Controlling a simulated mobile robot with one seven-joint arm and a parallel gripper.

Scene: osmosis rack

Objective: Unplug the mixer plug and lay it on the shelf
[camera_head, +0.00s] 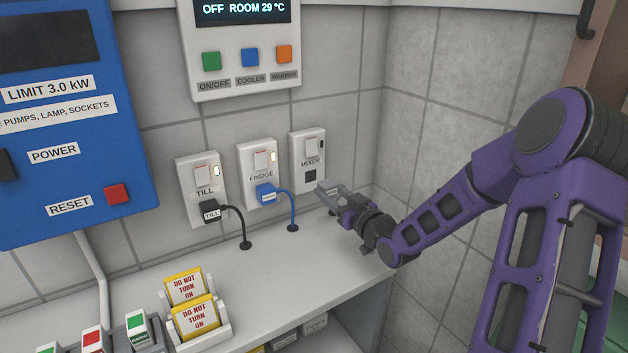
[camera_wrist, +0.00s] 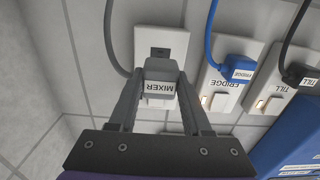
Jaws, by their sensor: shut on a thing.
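The grey mixer plug (camera_wrist: 160,72), labelled MIXER, is between the fingers of my gripper (camera_wrist: 160,85) in the wrist view. The gripper is shut on it. The mixer socket (camera_head: 308,160) is on the wall, and its dark holes show uncovered in both views, so the plug is out of it. A grey cord (camera_wrist: 108,30) runs beside the socket in the wrist view. In the head view my gripper (camera_head: 326,190) is just in front of and below the mixer socket, above the white shelf (camera_head: 275,275). The plug is hard to make out there.
The fridge plug (camera_head: 266,195) and till plug (camera_head: 210,212) sit in their sockets left of the mixer socket, with cords down to the shelf. Yellow DO NOT TURN ON signs (camera_head: 195,318) stand at the shelf's front left. The shelf's middle and right are clear.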

